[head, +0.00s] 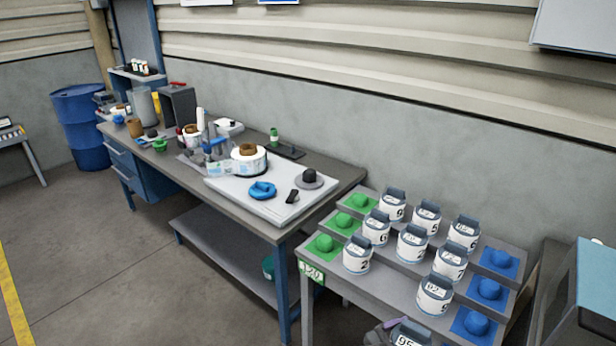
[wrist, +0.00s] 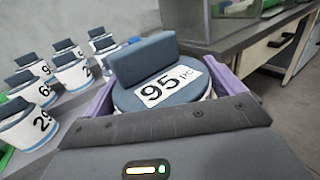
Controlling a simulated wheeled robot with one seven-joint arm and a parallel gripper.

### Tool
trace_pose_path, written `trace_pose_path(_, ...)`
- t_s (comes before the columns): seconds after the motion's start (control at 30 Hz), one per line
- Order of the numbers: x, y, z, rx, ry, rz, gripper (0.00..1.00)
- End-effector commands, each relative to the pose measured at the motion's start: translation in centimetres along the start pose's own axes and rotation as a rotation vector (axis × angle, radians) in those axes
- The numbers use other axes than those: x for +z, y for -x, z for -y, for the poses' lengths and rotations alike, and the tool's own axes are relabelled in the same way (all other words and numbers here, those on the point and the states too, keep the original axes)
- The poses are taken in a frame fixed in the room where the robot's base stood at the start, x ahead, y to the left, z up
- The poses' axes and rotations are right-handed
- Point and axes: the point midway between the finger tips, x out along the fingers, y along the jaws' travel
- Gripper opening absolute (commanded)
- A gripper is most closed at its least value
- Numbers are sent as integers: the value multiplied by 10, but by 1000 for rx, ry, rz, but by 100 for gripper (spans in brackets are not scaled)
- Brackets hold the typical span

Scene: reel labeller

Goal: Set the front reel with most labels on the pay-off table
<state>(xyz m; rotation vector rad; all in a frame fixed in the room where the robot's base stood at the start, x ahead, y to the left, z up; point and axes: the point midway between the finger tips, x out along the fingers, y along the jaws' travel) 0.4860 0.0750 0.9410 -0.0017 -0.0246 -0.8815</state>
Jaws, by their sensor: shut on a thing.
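My gripper (wrist: 160,95) has its purple fingers on both sides of a white reel with a dark blue-grey top and upright tab (wrist: 143,60), marked "95 pc". This held reel (head: 410,334) shows at the bottom edge of the head view, in front of the stepped stand (head: 395,282). The stand's front row holds two similar reels, one at left (head: 357,256) and one at right (head: 434,295), with a bare gap between. On the bench, a white machine base (head: 255,205) carries a blue knobbed disc (head: 262,190) and a grey disc with dark knob (head: 309,179); I cannot tell which is the pay-off table.
More reels (head: 413,242) fill the stand's rear rows, between green pads (head: 324,243) and blue pads (head: 476,323). A white roll with brown core (head: 248,160) stands on the machine. The bench's left part is cluttered. A dark-framed cabinet (head: 590,290) is at right.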

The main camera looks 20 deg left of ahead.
Motion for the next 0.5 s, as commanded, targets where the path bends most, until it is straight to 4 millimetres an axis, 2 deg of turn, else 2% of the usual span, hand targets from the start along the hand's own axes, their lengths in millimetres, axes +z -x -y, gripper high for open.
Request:
trace_pose_path(0.3,-28,-37,38,-8,9,-7,66)
trace_pose_path(0.5,-40,-50,56,-19,10,-19,66)
